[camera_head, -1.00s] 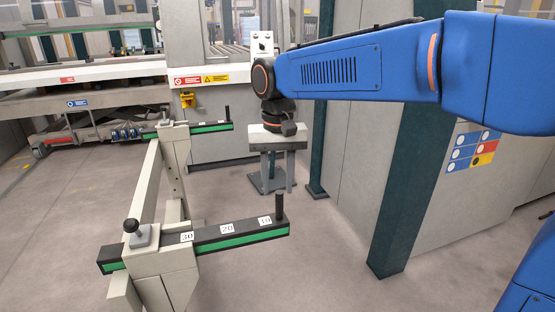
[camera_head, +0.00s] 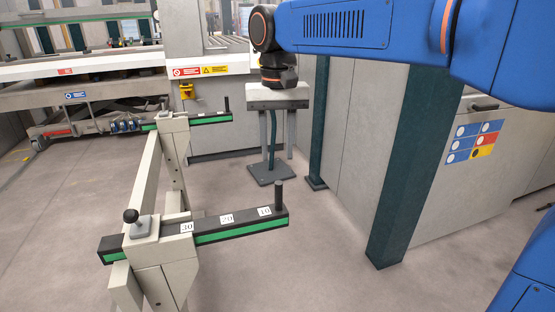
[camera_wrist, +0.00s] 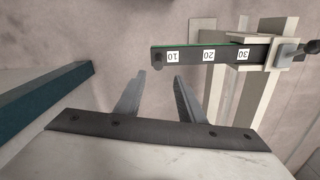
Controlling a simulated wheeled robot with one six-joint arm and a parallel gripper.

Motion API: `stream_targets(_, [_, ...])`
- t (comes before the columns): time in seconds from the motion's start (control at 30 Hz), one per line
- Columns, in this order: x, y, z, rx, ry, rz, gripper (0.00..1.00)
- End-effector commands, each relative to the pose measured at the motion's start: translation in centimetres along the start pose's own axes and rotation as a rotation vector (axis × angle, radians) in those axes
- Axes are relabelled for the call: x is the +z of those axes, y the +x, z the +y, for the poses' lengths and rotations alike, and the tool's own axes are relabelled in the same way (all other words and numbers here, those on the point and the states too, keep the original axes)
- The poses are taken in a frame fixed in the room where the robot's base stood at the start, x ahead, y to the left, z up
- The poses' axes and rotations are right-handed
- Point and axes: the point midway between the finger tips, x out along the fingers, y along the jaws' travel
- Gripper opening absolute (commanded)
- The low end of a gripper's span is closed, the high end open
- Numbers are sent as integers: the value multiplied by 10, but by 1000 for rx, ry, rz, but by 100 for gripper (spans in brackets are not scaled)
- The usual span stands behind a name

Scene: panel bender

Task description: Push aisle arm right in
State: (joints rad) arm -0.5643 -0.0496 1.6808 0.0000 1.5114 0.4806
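The near aisle arm (camera_head: 240,231) is a dark bar with a green stripe and 10, 20, 30 labels. It passes through a beige upright and ends in an upright peg at right. A black-knobbed clamp stands on the upright. The bar also shows in the wrist view (camera_wrist: 190,54), ahead of the fingers. A second, similar arm (camera_head: 206,119) lies farther back. I cannot tell from the pictures which one is the right arm. My gripper (camera_head: 276,150) points down, open and empty, behind and above the near bar's peg end. Its two separated fingers show in the wrist view (camera_wrist: 157,79), touching nothing.
A dark green column (camera_head: 408,165) stands right of the near arm. The machine bed (camera_head: 100,73) is at the back left. Open floor lies between the near bar and the columns.

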Motion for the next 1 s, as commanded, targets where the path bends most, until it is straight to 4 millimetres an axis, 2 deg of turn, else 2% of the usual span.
stream_targets(0.1, [1, -24, 0, -2, 0, 3, 36])
stream_targets(0.27, [2, -18, 0, 0, 0, -1, 36])
stream_targets(0.47, [2, 12, 0, 1, 0, -1, 36])
stream_targets(1.0, [2, 107, 0, 1, 0, -2, 36])
